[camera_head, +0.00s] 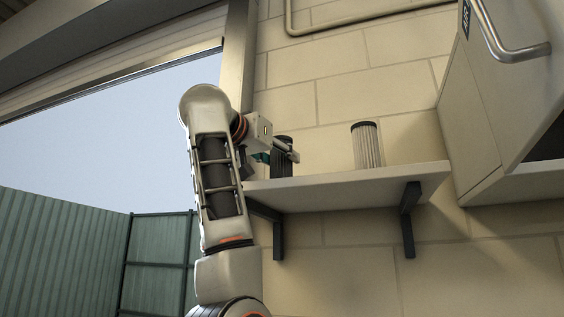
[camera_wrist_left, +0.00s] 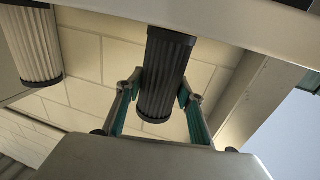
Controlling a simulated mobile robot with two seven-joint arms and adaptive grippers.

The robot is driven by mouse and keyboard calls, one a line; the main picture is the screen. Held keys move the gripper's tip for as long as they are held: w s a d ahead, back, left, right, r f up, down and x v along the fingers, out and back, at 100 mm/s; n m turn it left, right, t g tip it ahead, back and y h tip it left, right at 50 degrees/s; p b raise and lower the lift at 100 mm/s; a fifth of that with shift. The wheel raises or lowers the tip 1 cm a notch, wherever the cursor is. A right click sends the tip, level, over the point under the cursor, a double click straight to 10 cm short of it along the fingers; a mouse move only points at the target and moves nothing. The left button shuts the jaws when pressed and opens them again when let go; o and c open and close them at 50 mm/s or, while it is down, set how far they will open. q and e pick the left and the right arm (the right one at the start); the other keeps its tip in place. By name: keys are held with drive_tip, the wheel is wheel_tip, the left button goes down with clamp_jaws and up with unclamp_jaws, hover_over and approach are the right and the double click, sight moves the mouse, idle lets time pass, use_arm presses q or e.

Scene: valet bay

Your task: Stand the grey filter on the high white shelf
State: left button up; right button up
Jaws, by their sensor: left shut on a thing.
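The dark grey ribbed filter (camera_head: 281,168) is upright at the left end of the high white shelf (camera_head: 350,181). My left gripper (camera_head: 283,151) is shut on it, with a finger crossing its upper part. In the left wrist view the filter (camera_wrist_left: 163,85) sits between the two teal-lined fingers (camera_wrist_left: 160,97), and the shelf (camera_wrist_left: 235,22) runs across the top of the picture. The filter's base is at the shelf's level, but I cannot tell whether it touches. My right gripper is not in view.
A pale pleated filter with a dark cap (camera_head: 367,146) stands farther right on the shelf, apart from the grey one. A white cabinet (camera_head: 490,110) with its door open hangs at the right. Black brackets (camera_head: 409,220) hold the shelf. The shelf between the filters is clear.

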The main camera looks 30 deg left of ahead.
use_arm(q)
drive_tip(key=shift+w+f, duration=0.1)
drive_tip(key=shift+f, duration=0.1)
drive_tip(key=o, duration=1.2)
drive_tip(key=shift+r, duration=0.15)
drive_tip(key=shift+s, duration=0.3)
drive_tip(key=s+b, duration=0.1)
drive_tip(key=s, duration=0.2)
drive_tip(key=s+b, duration=0.1)
drive_tip(key=s, duration=0.3)
drive_tip(key=s+b, duration=0.1)
drive_tip(key=s, duration=0.3)
drive_tip(key=shift+s+d, duration=0.2)
drive_tip(key=shift+d, duration=0.05)
